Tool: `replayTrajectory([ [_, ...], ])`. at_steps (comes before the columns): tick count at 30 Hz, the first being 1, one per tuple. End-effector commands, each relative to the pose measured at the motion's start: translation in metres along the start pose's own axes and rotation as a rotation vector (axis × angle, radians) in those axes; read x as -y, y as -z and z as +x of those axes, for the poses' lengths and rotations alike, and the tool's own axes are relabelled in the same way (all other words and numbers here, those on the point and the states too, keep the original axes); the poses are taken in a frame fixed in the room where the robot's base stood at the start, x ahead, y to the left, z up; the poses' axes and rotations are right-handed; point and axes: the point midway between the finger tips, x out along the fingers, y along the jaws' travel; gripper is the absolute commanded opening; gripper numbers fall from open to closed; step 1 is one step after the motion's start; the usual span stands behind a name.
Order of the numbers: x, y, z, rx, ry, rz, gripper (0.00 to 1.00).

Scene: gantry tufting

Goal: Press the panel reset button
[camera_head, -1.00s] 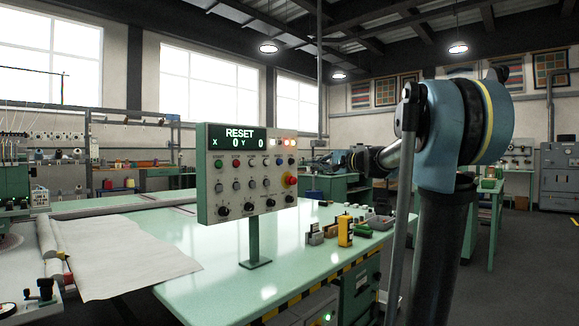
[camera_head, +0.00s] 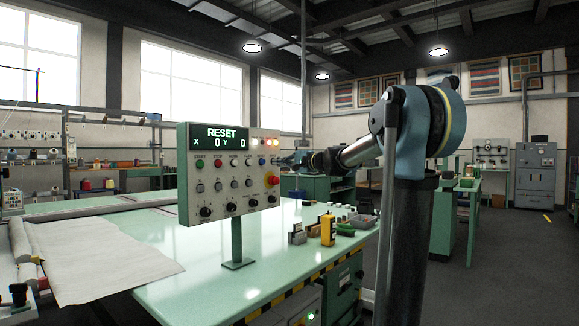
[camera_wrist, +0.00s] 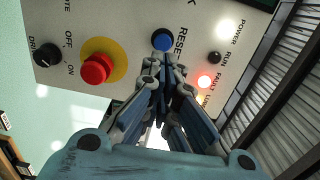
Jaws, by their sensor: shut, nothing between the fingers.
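The control panel (camera_head: 200,190) stands on a post on the green table. Its display (camera_head: 220,138) reads RESET, X 0, Y 0. In the wrist view the blue button (camera_wrist: 162,40) labelled RESET is just beyond my fingertips. The same blue button (camera_head: 262,161) shows small near the panel's right side in the head view. My gripper (camera_wrist: 163,78) is shut and empty, pointing at the button's lower edge; I cannot tell whether it touches. In the head view my arm reaches the panel's right edge, where the fingers are not clear.
A red mushroom button (camera_wrist: 95,68) on a yellow ring sits left of the blue button in the wrist view. A black DRIVE knob (camera_wrist: 46,54) is further left. A yellow device (camera_head: 328,230) and small items stand on the table (camera_head: 190,270) right of the panel.

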Motion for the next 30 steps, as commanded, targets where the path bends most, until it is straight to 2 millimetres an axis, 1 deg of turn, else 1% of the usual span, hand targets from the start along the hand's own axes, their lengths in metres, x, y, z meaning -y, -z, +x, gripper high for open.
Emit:
replayTrajectory([
  [1, 0.000, -0.001, 0.009, 0.001, 0.000, 0.000, 0.00],
  [3, 0.000, -0.001, 0.021, 0.003, 0.000, 0.000, 0.00],
  [9, 0.000, -0.001, 0.042, 0.001, 0.000, 0.000, 0.00],
  [15, 0.000, 0.000, 0.049, -0.001, 0.000, 0.000, 0.00],
  [25, 0.000, 0.000, 0.050, -0.001, 0.000, 0.000, 0.00],
  [30, 0.000, 0.000, 0.063, 0.002, 0.000, 0.000, 0.00],
])
